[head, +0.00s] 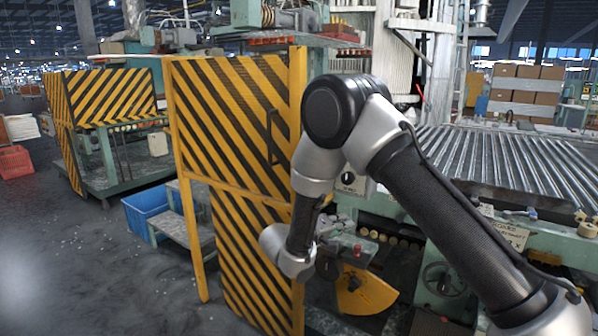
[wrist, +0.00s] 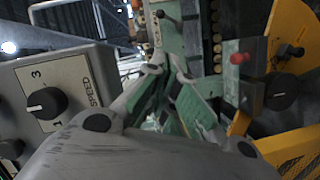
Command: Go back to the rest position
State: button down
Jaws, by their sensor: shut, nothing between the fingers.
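My gripper (wrist: 164,68) shows in the wrist view with its two grey-green fingers drawn together and nothing held between them. In the head view my arm reaches in from the lower right, bends at a high elbow and comes down in front of the machine beside the striped door. The gripper itself is hard to make out there. In the wrist view a grey box with a black SPEED knob (wrist: 46,103) is to the left of the fingers. A red button (wrist: 239,58) and another black knob (wrist: 282,91) are to the right, apart from the fingers.
A yellow-and-black striped door (head: 232,110) stands just left of my arm. A roller conveyor (head: 510,160) lies to the right. A yellow guard (head: 362,292) is low on the machine. A blue bin (head: 148,212) and open dark floor (head: 80,270) are at the left.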

jog(key=s+d+f+n+g, duration=0.4)
jog(key=s+d+n+g, duration=0.1)
jog(key=s, duration=0.1)
jog(key=s+d+r+g+y, duration=0.2)
jog(key=s+d+r+g, duration=0.3)
jog(key=s+d, duration=0.3)
jog(key=s+d+r+m+t+y, duration=0.2)
jog(key=s+d+r+m+y, duration=0.2)
jog(key=s+r, duration=0.5)
jog(key=s+d+r+m+t+y, duration=0.1)
jog(key=s+d+r+m+y, duration=0.3)
jog(key=s+r, duration=0.6)
jog(key=s+d+y, duration=0.1)
jog(key=s+y, duration=0.1)
jog(key=s, duration=0.1)
jog(key=shift+s+d+t+y, duration=0.3)
jog(key=shift+s+t, duration=0.05)
jog(key=shift+t, duration=0.05)
jog(key=shift+r, duration=0.1)
